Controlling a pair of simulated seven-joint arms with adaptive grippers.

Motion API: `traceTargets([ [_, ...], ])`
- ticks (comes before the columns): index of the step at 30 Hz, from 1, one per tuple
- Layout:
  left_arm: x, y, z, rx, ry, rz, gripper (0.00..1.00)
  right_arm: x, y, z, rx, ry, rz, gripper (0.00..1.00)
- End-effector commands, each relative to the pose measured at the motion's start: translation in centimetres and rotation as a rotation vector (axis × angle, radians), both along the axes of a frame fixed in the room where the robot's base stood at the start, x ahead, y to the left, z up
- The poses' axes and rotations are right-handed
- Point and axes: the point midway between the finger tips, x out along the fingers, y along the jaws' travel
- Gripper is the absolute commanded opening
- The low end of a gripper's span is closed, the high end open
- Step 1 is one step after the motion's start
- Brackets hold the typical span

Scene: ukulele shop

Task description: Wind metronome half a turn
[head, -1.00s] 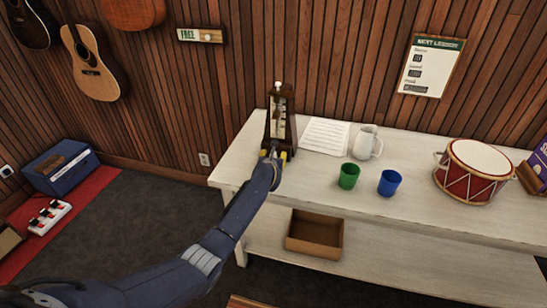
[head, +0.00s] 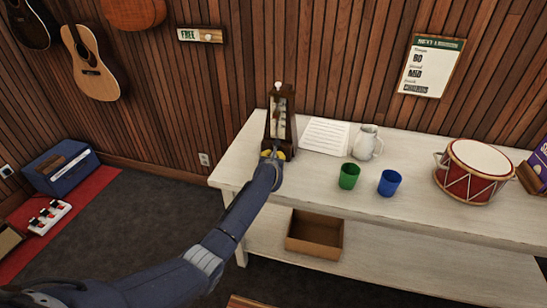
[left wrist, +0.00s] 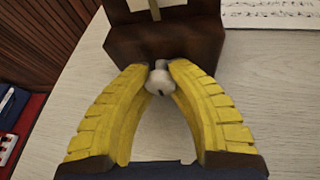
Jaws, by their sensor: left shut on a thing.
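The metronome (head: 280,122) is a dark wooden tapered case with a pale front scale, upright near the left end of the white table. Its lower body (left wrist: 165,42) shows at the top of the left wrist view. A small whitish winding key (left wrist: 160,82) sticks out from the case, with a dark mark on it. My left gripper (head: 273,155) is at the metronome's base. Its yellow fingers (left wrist: 160,68) are shut on the key, one from each side. My right gripper is not in view.
Right of the metronome on the table (head: 315,172) are a printed sheet (head: 325,135), a white jug (head: 367,142), a green cup (head: 349,176), a blue cup (head: 389,183) and a red drum (head: 476,171). An open brown box (head: 314,234) sits on the lower shelf.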

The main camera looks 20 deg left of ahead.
Motion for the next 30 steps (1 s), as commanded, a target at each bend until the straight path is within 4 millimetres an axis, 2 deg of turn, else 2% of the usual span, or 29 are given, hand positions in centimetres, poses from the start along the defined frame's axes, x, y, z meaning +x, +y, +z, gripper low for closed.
traceTargets([
  [12, -0.04, -0.25, -0.07, 0.057, 0.002, -0.003, 0.00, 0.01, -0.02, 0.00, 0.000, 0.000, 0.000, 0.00],
  [13, -0.04, -0.26, -0.07, 0.057, 0.002, -0.003, 0.19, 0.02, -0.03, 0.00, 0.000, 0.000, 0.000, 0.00],
  [21, -0.03, -0.16, -0.04, 0.057, 0.002, -0.002, 0.51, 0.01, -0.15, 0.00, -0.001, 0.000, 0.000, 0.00],
  [30, -0.09, -0.13, 0.00, 0.056, 0.002, -0.001, 0.52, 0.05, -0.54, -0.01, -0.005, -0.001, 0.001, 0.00],
])
